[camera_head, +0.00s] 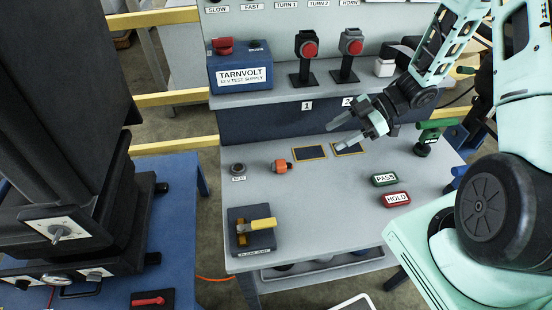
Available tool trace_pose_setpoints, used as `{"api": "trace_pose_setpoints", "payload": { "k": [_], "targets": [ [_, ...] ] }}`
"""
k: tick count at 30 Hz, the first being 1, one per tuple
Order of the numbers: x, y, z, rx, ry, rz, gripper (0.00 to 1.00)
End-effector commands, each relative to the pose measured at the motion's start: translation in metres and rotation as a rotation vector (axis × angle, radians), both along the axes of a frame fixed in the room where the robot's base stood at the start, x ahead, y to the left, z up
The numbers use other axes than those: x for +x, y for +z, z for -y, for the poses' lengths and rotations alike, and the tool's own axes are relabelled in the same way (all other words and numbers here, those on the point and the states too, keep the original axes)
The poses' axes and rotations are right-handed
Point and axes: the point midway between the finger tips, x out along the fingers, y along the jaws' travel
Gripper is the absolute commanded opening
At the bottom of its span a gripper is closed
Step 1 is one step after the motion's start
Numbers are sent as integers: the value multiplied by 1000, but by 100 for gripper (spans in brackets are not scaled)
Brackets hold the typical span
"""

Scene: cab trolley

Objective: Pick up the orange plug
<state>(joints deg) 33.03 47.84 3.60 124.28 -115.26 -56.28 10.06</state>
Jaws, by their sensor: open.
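The small orange plug (281,166) with a dark end lies on the grey workbench top (320,205), left of two dark, orange-framed rectangles. My gripper (336,136) is open and empty. It shows to the right of the plug and higher in the picture, by the right-hand rectangle (347,148).
A dark round button (238,169) sits left of the plug. A yellow-handled switch box (254,228) stands at the front left. PASS (384,179) and HOLD (396,199) blocks lie at the right. A shelf behind holds a blue TARNVOLT box (241,70) and two red-button stands.

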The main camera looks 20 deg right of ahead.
Motion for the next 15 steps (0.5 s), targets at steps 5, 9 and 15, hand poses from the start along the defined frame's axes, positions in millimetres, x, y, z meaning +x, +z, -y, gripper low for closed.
{"api": "trace_pose_setpoints", "payload": {
  "k": [5,9,15],
  "targets": [
    [5,-20,-32,4,1,-5,56],
    [10,-37,-56,3,2,-4,56],
    [15,-54,-81,1,0,-2,56]
  ]
}}
